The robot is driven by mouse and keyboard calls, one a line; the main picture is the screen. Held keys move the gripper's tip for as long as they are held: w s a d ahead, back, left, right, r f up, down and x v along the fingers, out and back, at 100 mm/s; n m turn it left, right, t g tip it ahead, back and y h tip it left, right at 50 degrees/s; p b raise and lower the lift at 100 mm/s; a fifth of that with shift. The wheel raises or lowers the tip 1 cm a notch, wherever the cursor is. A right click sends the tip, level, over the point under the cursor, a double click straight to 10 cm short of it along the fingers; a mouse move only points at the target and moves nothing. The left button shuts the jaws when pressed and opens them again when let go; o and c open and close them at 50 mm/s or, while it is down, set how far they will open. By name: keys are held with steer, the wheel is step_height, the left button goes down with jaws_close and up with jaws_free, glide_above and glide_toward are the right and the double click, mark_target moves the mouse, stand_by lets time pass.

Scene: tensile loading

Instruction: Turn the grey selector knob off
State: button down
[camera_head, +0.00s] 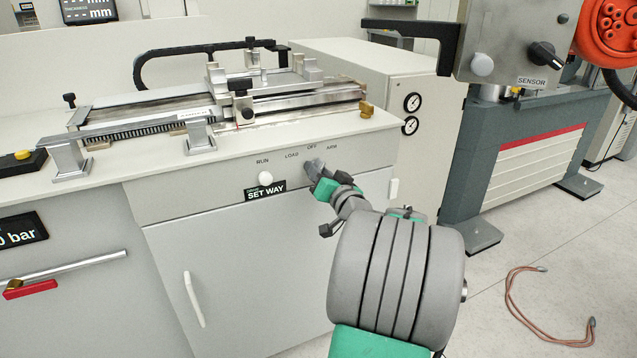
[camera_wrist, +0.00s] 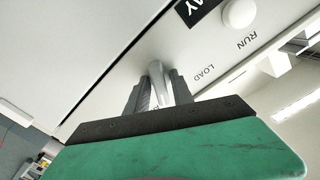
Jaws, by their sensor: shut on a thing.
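The grey selector knob (camera_head: 313,165) sits on the front panel of the white cabinet, below the printed LOAD, OFF and ARM labels. My gripper (camera_head: 322,183) is at the panel with its fingers around the knob. In the wrist view the knob (camera_wrist: 157,84) shows as a light grey bar between my two dark fingers (camera_wrist: 157,92), which are shut on it. The LOAD and RUN labels show beside it there. The OFF label is hidden in the wrist view, and I cannot tell exactly which label the knob points to.
A white round button (camera_head: 265,178) and a SET WAY plate (camera_head: 265,191) are left of the knob. A metal fixture (camera_head: 215,110) stands on the cabinet top. A SENSOR panel (camera_head: 510,50) overhangs at upper right. A reddish cable (camera_head: 515,310) lies on the floor.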

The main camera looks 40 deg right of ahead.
steer(key=n+b, duration=0.2)
steer(key=b, duration=0.1)
steer(key=n+b, duration=0.2)
steer(key=b, duration=0.1)
steer(key=shift+f, duration=0.4)
steer(key=shift+r+n+b, duration=0.2)
steer(key=shift+n+b, duration=0.6)
steer(key=shift+b, duration=0.45)
steer(key=shift+r, duration=0.1)
steer(key=c, duration=1.4)
jaws_free()
steer(key=v, duration=0.8)
steer(key=shift+p, duration=0.45)
steer(key=shift+w+r, duration=0.1)
